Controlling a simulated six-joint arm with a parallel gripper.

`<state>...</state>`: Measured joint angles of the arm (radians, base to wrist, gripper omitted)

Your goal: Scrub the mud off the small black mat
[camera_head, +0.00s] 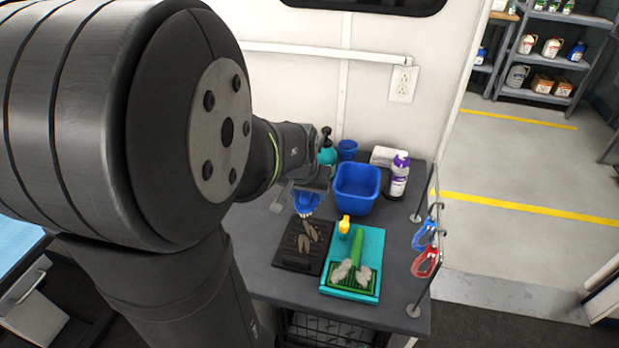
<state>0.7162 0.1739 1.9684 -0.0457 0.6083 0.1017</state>
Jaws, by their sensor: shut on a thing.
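The small black mat (289,261) lies on the grey counter, with several brown mud smears (307,236) on its middle and upper right. My gripper (309,189) is shut on a blue brush (306,202) with pale bristles on its underside. The brush is above and behind the mat's far edge, and it looks apart from the mat. My arm covers the counter's left part and some of the gripper, so the fingers show only in part.
Right of the mat lies a teal tray (373,243) with a green brush (357,239), grey fur clumps and a yellow-topped item (344,224). Behind stand a blue tub (357,188), a purple-capped bottle (398,176) and a blue cup (347,149). Leads (425,263) hang on the right rail.

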